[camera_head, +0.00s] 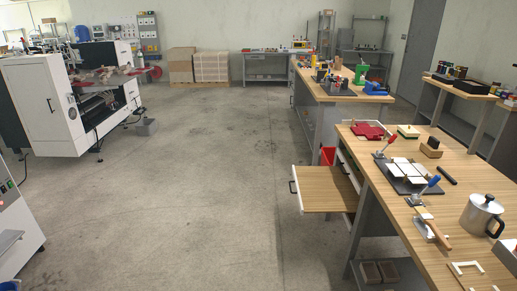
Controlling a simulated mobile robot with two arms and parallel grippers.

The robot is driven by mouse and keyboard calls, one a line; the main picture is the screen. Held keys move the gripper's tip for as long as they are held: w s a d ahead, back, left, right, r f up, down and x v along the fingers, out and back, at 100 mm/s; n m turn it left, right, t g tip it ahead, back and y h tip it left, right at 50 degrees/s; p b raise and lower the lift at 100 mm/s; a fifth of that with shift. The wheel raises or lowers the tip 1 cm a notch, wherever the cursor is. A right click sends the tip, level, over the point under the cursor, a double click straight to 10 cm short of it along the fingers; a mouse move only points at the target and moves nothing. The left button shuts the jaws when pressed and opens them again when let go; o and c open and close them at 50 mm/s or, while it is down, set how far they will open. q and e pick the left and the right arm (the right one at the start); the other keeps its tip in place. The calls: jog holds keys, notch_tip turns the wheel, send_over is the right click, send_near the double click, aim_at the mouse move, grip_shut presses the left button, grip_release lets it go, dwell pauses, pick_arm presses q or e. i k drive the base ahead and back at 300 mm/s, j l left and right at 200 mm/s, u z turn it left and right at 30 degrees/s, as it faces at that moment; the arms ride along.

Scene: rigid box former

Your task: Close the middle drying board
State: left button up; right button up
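A wooden drying board (325,187) sticks out to the left from under the near workbench (470,180). It is pulled well out over the floor, with a pale front edge and a dark handle (293,188) on its left end. More pale board edges (345,160) show at the bench's side behind it, mostly hidden, so I cannot tell its place in the stack for sure. Neither of my grippers is in view.
Clear concrete floor (200,190) lies left of the board. A red bin (327,156) stands behind it. The benchtop holds a clamp fixture (408,177) and a metal pot (481,214). A white machine (50,105) stands far left.

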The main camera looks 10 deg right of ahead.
aim_at(320, 190)
jog(key=i+j+z, duration=0.7)
jog(key=i+z, duration=0.1)
jog(key=z, duration=0.3)
jog(key=i+z, duration=0.15)
jog(key=z, duration=0.2)
